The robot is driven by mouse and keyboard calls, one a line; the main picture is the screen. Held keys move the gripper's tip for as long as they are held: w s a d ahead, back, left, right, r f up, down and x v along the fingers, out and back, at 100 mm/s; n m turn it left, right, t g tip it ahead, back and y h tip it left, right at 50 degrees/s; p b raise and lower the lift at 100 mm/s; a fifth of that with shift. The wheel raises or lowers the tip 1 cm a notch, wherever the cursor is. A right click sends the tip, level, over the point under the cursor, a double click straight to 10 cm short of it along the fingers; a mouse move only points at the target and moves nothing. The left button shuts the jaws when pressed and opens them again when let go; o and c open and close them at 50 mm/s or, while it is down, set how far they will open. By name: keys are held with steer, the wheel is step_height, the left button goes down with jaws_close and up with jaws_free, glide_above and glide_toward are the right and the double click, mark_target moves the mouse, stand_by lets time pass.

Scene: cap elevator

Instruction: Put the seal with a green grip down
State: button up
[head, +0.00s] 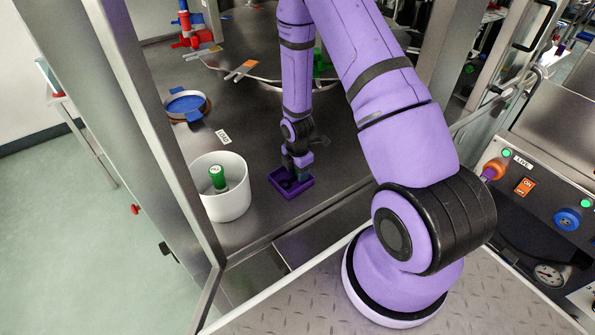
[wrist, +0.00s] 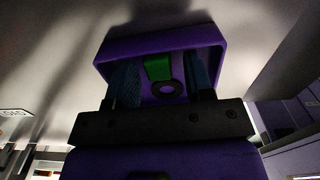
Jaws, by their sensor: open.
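The seal shows in the wrist view as a green grip (wrist: 158,67) and a dark ring (wrist: 168,88) inside a purple tray (wrist: 115,47). The tray (head: 279,190) stands on the metal deck in the head view. My gripper (head: 297,175) points down over the tray, its tips at or inside it. In the wrist view my gripper (wrist: 165,78) is open, with one blue finger on each side of the green grip. I cannot tell whether a finger touches the grip. In the head view the seal is hidden by my gripper.
A white bucket (head: 226,203) with a green-topped item (head: 217,178) in it stands left of the tray. A blue round dish (head: 186,105) lies farther back. A metal frame post runs along the left. A control panel (head: 545,215) is at the right.

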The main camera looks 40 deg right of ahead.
steer(key=s+a+r+m+t, duration=0.1)
steer(key=s+r+m, duration=0.15)
steer(key=r, duration=0.95)
steer(key=s+a+r+m+t+h, duration=0.1)
steer(key=r+m, duration=0.3)
steer(key=r, duration=0.8)
steer(key=s+a+r+m, duration=0.1)
steer(key=s+r+m, duration=0.15)
steer(key=r, duration=0.95)
steer(key=s+a+r+m+t+y, duration=0.1)
steer(key=s+a+r+m+t, duration=0.2)
steer(key=s+r+m, duration=0.7)
steer(key=s+a+r, duration=0.2)
steer(key=s+r, duration=0.2)
steer(key=s, duration=0.3)
steer(key=shift+w+a, duration=0.1)
